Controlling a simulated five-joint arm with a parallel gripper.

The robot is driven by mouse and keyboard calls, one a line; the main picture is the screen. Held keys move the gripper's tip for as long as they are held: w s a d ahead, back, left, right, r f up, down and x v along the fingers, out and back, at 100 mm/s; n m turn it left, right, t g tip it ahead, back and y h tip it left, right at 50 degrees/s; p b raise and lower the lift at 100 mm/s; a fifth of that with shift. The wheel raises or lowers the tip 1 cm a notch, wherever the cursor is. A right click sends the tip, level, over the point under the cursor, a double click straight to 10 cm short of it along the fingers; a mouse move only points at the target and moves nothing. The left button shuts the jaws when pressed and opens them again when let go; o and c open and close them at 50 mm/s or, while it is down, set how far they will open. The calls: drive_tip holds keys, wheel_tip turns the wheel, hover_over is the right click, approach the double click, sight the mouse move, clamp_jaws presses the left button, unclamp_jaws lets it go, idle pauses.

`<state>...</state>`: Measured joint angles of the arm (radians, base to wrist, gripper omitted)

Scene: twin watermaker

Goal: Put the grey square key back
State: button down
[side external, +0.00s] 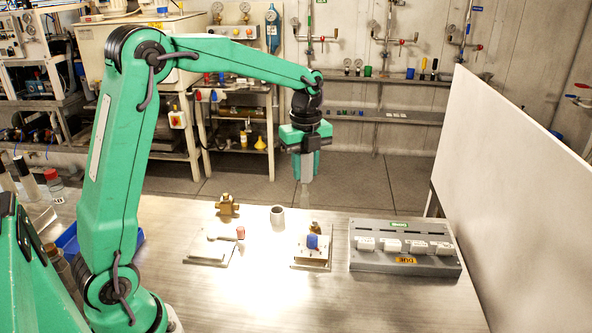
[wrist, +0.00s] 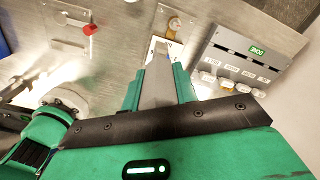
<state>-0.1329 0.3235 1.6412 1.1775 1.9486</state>
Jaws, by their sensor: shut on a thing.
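My gripper (side external: 306,176) is above the steel table, pointing down, in the side view. It is shut on the grey square key (side external: 305,194), which hangs below the fingertips. In the wrist view the grey key (wrist: 158,82) runs between the two green fingers. Below it stands a small plate with a blue knob (side external: 312,242) and a brass part. The key is apart from this plate and the table. In the wrist view the key and fingers partly hide the plate.
A grey rack (side external: 404,262) with white tags and green and yellow labels is at the right. A plate with a red-tipped lever (side external: 214,241), a brass fitting (side external: 228,206) and a grey cylinder (side external: 277,216) stand on the table. A white panel (side external: 520,190) rises at the right edge.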

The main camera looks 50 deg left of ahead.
drive_tip(key=s+a+f, duration=0.1)
drive_tip(key=a+f, duration=0.5)
drive_tip(key=a, duration=0.5)
idle(0.6)
drive_tip(key=shift+f, duration=0.2)
drive_tip(key=shift+f, duration=1.9)
drive_tip(key=shift+f, duration=0.15)
drive_tip(key=c, duration=1.1)
unclamp_jaws()
